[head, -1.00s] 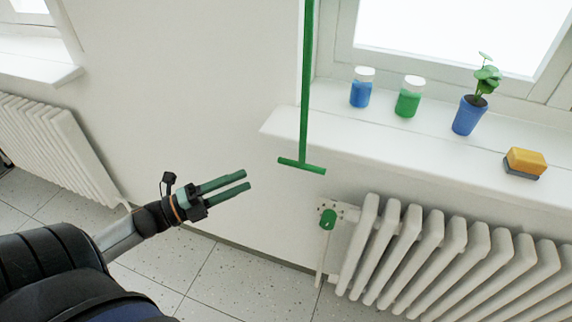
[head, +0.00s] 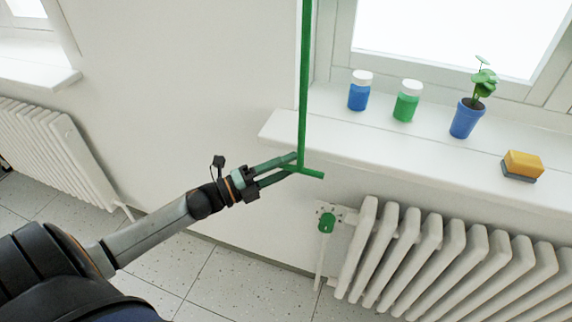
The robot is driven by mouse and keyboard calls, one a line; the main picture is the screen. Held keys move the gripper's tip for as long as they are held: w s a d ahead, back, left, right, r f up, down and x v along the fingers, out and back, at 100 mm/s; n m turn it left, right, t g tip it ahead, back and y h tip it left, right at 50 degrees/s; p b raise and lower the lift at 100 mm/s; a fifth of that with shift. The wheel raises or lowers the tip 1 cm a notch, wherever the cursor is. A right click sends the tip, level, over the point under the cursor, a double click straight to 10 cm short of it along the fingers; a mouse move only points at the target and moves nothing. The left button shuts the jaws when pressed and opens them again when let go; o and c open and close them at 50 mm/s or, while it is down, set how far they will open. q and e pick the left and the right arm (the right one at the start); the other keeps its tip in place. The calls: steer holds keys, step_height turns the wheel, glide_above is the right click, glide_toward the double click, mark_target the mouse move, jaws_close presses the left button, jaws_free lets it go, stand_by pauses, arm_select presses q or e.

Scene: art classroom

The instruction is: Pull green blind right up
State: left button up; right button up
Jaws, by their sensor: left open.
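The green blind pull is a long straight green rod (head: 305,80) hanging down in front of the wall beside the window. It ends in a short green crossbar handle (head: 312,174), just in front of the sill's left end. My left gripper (head: 293,163) is open at the crossbar, with its two green fingers reaching in from the left. The fingertips overlap the left half of the bar and the rod's foot; I cannot tell whether they touch. The blind itself is not in view. My right gripper is not in view.
The white window sill (head: 400,140) holds a blue paint jar (head: 359,95), a green paint jar (head: 405,105), a potted plant (head: 466,118) and a yellow sponge (head: 523,163). Below is a white radiator (head: 450,250) with a green valve knob (head: 327,222). The wall left of the rod is clear.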

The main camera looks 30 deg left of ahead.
arm_select(q)
jaws_close()
stand_by(0.4)
stand_by(1.1)
